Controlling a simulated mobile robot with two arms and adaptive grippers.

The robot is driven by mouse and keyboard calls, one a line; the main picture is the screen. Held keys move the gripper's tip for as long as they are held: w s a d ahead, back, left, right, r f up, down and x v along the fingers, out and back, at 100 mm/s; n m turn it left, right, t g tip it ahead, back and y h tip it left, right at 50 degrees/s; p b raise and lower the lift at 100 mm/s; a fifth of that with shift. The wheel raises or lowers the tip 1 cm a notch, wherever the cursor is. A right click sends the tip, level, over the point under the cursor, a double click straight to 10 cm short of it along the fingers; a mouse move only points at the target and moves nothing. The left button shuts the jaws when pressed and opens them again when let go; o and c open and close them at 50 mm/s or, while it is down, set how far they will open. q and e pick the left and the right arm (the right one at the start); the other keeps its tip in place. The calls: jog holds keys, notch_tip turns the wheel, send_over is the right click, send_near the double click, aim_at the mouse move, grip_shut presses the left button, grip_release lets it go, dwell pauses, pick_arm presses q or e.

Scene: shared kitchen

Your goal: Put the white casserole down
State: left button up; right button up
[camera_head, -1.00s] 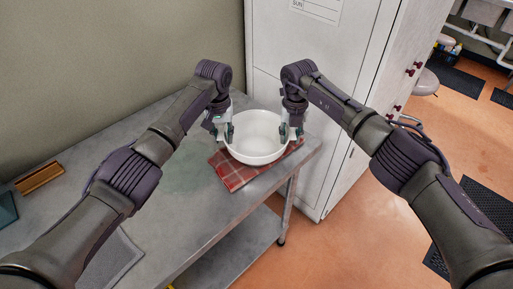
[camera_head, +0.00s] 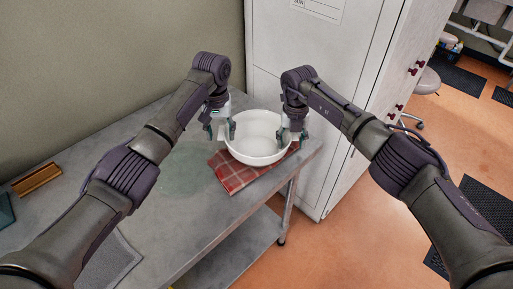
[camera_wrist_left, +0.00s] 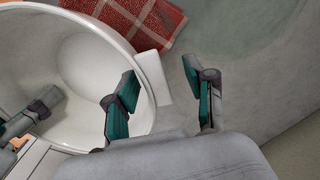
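The white casserole (camera_head: 258,150) is a round, empty bowl. It rests upright on a red checked cloth (camera_head: 232,179) at the far end of the grey metal table. My left gripper (camera_head: 221,132) is at its left side and open. In the left wrist view the casserole's handle (camera_wrist_left: 153,77) lies between the spread fingers, with a gap to the outer finger. My right gripper (camera_head: 292,137) is at the casserole's right side, with its fingers spread apart. Its contact with the right handle is hidden.
The grey table (camera_head: 196,218) has a bare surface left of the cloth. A brown wooden block (camera_head: 37,178) and a dark mat (camera_head: 110,263) lie further left. A white cabinet (camera_head: 318,75) stands close behind the table's end, and a wall (camera_head: 110,55) runs along its left.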

pick_arm(q)
notch_tip(320, 180, up, 8)
jog(key=shift+d+r, duration=0.1)
jog(key=shift+d, duration=0.05)
pick_arm(e)
jog(key=shift+r, duration=0.1)
notch_tip(320, 180, up, 12)
jog(key=shift+f, duration=0.1)
dwell(0.5)
